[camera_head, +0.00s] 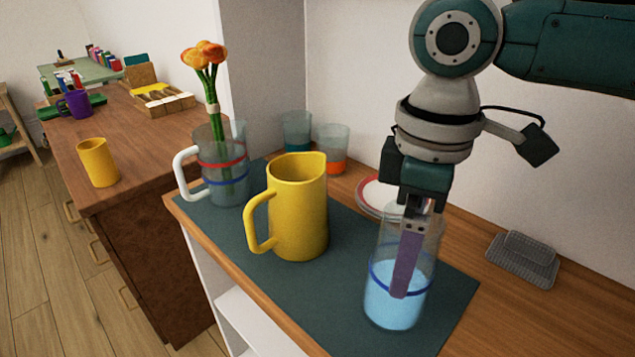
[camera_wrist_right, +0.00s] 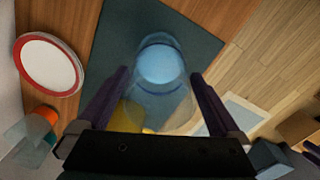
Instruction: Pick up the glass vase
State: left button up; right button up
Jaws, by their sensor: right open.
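The glass vase (camera_head: 385,308) is a clear upright cylinder with a blue band and light blue liquid in its lower part. It stands on the dark mat at the right and also shows in the wrist view (camera_wrist_right: 160,65). My right gripper (camera_head: 405,292) points down at the vase with its jaws open. In the wrist view the two purple fingers (camera_wrist_right: 160,74) lie on either side of the vase, with gaps visible beside it. The head view shows one finger clearly, overlapping the vase; the other is hidden. My left gripper is not in view.
A yellow pitcher (camera_head: 300,215) and a clear handled jug (camera_head: 225,185) with orange flowers stand left on the mat (camera_head: 325,290). The mat's front is clear.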

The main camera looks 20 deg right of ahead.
jog(key=shift+f, duration=0.1)
jog(key=shift+c, duration=0.2)
grip_shut()
dwell(0.5)
